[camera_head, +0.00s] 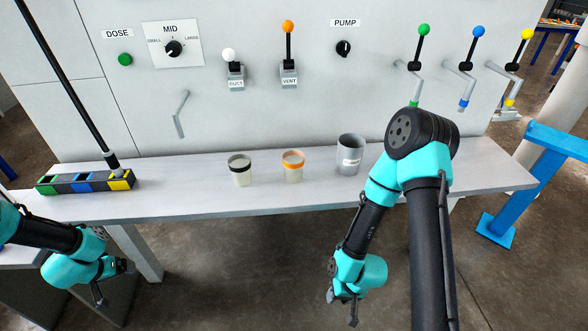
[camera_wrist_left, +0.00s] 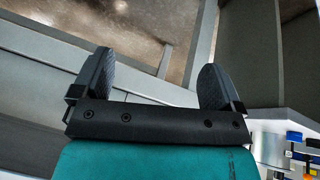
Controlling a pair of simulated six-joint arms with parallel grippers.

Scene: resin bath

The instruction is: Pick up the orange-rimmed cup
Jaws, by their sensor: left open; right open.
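The orange-rimmed cup (camera_head: 293,166) stands upright on the light bench in the head view, between a black-rimmed cup (camera_head: 240,170) on its left and a grey metal beaker (camera_head: 349,155) on its right. My left gripper (camera_head: 103,292) hangs low in front of the bench, far to the left of the cup. In the left wrist view its two fingers (camera_wrist_left: 155,82) are apart with nothing between them. My right gripper (camera_head: 343,307) is open below and in front of the bench's front edge, apart from the cup. The left wrist view does not show the cup.
The bench top (camera_head: 205,188) is free in front of the cups. A tray with green, blue and yellow sections (camera_head: 100,183) sits at the left with a black rod standing at it. Coloured-knob levers and a grey spout (camera_head: 181,114) are on the wall panel behind.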

